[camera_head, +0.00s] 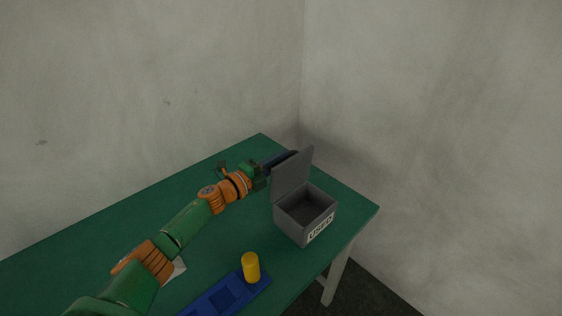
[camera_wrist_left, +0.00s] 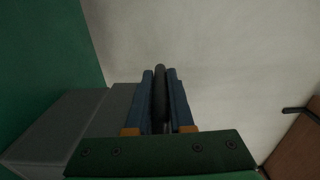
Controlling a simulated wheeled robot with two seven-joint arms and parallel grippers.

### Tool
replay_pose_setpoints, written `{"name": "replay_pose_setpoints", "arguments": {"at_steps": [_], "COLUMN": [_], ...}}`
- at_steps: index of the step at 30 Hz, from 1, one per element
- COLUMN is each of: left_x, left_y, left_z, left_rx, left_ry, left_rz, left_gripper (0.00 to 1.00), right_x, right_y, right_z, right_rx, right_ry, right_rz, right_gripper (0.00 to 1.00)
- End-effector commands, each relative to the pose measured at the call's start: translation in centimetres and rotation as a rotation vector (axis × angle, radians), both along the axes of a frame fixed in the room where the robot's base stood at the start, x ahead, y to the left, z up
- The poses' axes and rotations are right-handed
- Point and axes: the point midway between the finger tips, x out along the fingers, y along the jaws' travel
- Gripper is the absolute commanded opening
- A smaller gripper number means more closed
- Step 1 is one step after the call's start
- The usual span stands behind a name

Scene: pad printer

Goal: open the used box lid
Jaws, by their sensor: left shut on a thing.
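The grey used box (camera_head: 292,228), labelled "USED", stands near the right corner of the green table. Its lid (camera_head: 292,178) is raised and stands nearly upright at the back-left side, so the empty-looking inside shows. My left gripper (camera_head: 291,155) reaches behind the lid near its top edge; the lid partly hides the fingers. In the left wrist view the blue fingers (camera_wrist_left: 160,90) are shut on a dark bar, which looks like part of the lid. The grey box (camera_wrist_left: 62,125) shows at the left there. My right gripper is not in view.
A yellow cylinder (camera_head: 251,267) stands on a blue tray (camera_head: 213,304) at the table's front. A pale flat item (camera_head: 178,268) lies partly behind my left arm. The green table (camera_head: 335,193) is bare around the box, with its edge close at the right.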

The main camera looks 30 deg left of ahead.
Motion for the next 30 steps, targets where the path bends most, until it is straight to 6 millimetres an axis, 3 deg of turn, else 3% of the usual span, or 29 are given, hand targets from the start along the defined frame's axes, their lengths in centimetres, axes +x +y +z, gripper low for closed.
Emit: {"name": "replay_pose_setpoints", "arguments": {"at_steps": [11, 12, 15, 25, 30], "left_x": [0.0, 0.0, 0.0, -0.3, -2.8], "left_y": [0.0, 0.0, 0.0, 0.1, 1.0], "left_z": [-0.1, -0.1, -0.1, -0.1, -0.2], "left_rx": [0.003, 0.003, 0.003, 0.003, 0.005], "left_ry": [0.002, 0.002, 0.001, 0.001, 0.004], "left_rz": [0.0, 0.0, 0.0, 0.0, -0.001], "left_gripper": [0.0, 0.28, 0.5, 0.5, 0.5], "right_x": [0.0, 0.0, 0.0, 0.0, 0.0], "right_y": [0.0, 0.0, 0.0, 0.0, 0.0], "right_z": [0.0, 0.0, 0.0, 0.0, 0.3], "right_rx": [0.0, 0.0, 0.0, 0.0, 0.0], "right_ry": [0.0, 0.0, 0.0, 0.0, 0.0], "right_rz": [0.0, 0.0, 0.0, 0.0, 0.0], "right_gripper": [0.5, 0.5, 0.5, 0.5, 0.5]}}
